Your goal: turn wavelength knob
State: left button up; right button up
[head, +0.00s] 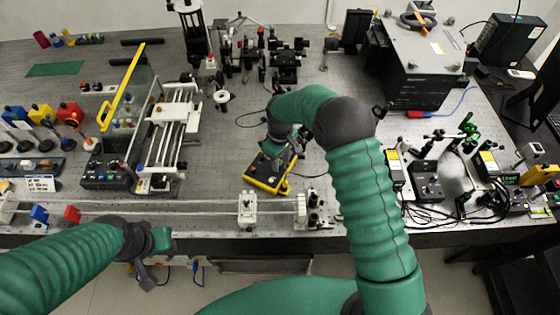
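A yellow-edged black instrument box (262,182) lies tilted to my view on the bench, left of centre. My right arm reaches over the bench, and its gripper (292,147) is at the upper right part of this box. The fingers are small and partly covered by my wrist, so I cannot tell whether they touch it or hold anything. No wavelength knob can be made out; it may be hidden under the gripper. My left gripper (150,272) hangs in front of the bench's front edge, away from the box; its finger opening is unclear.
A long rail with a white carriage (248,208) runs along the front edge. A framed apparatus with a yellow handle (121,88) stands left. A large dark-sided instrument (420,85) stands at the back right. Cabled optics (426,182) crowd the right. Some bare bench (225,150) lies left of the box.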

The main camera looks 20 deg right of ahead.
aim_at(281, 164)
dwell(0.4)
notch_tip(281, 164, up, 17)
jog(key=shift+f+b, duration=0.15)
jog(key=shift+b, duration=1.05)
jog(key=shift+s, duration=0.1)
jog(key=s+d+f+m+t, duration=0.1)
jog(key=s+f+m, duration=0.1)
jog(key=s, duration=0.5)
jog(key=s+d+f+m+b, duration=0.1)
jog(key=s+f+m, duration=0.1)
jog(key=s+f, duration=0.2)
jog(key=s+f+m+t, duration=0.1)
jog(key=s+f+m, duration=0.1)
jog(key=s, duration=0.9)
jog(key=shift+d+f+t, duration=0.3)
jog(key=shift+d+f, duration=0.1)
jog(key=shift+f, duration=0.05)
jog(key=shift+s, duration=0.2)
jog(key=shift+w, duration=0.1)
jog(key=shift+r, duration=0.1)
